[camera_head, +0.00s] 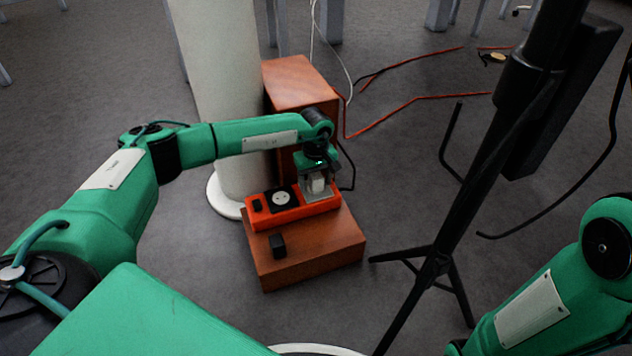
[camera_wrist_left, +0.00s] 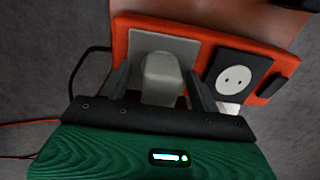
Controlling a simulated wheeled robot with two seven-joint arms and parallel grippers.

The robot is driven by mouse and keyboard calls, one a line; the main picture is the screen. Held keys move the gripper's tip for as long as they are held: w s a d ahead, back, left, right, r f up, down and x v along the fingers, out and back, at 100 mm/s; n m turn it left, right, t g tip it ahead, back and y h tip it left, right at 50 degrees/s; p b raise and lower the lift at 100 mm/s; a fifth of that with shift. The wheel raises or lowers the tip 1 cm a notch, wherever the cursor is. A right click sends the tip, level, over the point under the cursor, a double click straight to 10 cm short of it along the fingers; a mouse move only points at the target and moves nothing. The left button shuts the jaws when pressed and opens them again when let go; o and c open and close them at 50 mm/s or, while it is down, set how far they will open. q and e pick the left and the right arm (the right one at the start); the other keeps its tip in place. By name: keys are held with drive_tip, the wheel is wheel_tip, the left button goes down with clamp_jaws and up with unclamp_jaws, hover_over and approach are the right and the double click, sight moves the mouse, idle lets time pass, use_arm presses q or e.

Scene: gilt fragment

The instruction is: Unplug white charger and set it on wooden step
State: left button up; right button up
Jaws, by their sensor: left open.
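The white charger (camera_head: 317,184) sits at the right end of an orange power strip (camera_head: 290,212) on the wooden step (camera_head: 312,246). It also shows in the left wrist view (camera_wrist_left: 161,78), on a light grey socket plate. My left gripper (camera_head: 319,190) is over the charger, pointing down. In the wrist view its two fingers (camera_wrist_left: 161,90) stand apart, one on each side of the charger. Whether they touch it I cannot tell. My right gripper is not in view; only part of my right arm shows at the lower right.
A black socket (camera_head: 281,199) with a switch beside it is on the strip's left part. A small black block (camera_head: 277,245) lies on the step's front left. A taller wooden block (camera_head: 299,84) and a white column (camera_head: 222,90) stand behind. A black tripod stand (camera_head: 437,262) is at right.

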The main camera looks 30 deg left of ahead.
sight(316, 174)
use_arm(q)
clamp_jaws()
drive_tip(key=shift+r+p, duration=2.4)
drive_tip(key=shift+r, duration=0.65)
